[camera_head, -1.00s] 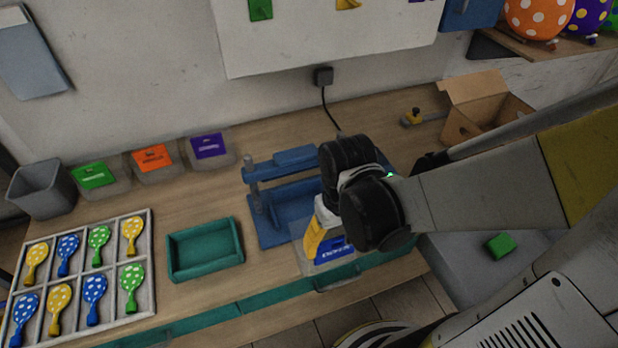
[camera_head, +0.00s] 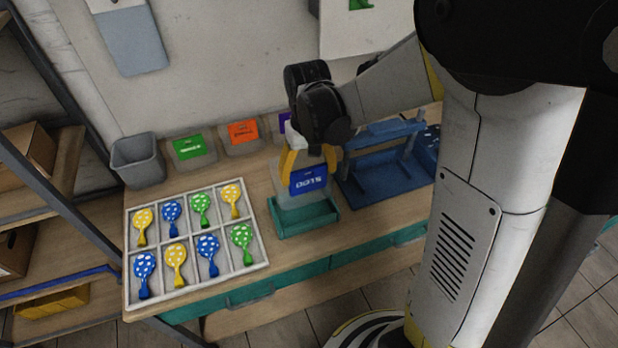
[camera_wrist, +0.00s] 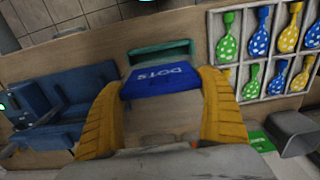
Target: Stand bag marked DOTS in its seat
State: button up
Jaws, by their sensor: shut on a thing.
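The bag marked DOTS (camera_head: 309,181) is clear with a blue label. My gripper (camera_head: 308,158) is shut on it and holds it upright over the teal tray (camera_head: 303,230). In the wrist view the bag (camera_wrist: 160,82) hangs between the yellow fingers of my gripper (camera_wrist: 162,110), with the teal tray (camera_wrist: 160,50) beyond its label. Whether the bag's bottom touches the tray floor I cannot tell. Bags with a green label (camera_head: 190,147), an orange label (camera_head: 243,133) and a partly hidden purple label (camera_head: 284,123) stand along the wall.
The blue press (camera_head: 385,178) stands close on the right. Shelves (camera_head: 40,205) are at the far left.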

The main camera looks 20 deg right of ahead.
aim_at(308, 202)
jog(key=shift+w, duration=0.1)
jog(key=shift+d+f+b, duration=0.2)
jog(key=shift+f+b, duration=0.35)
jog(key=shift+f, duration=0.15)
notch_tip(308, 202, down, 9)
jog(key=b, duration=0.6)
jog(key=shift+a+f+b, duration=0.1)
jog(key=shift+b, duration=0.3)
jog(key=o, duration=0.7)
jog(key=shift+c, duration=0.2)
jog(key=s+r+p, duration=0.3)
jog(key=r+p, duration=0.2)
jog(key=r, duration=0.2)
jog(key=shift+r, duration=0.1)
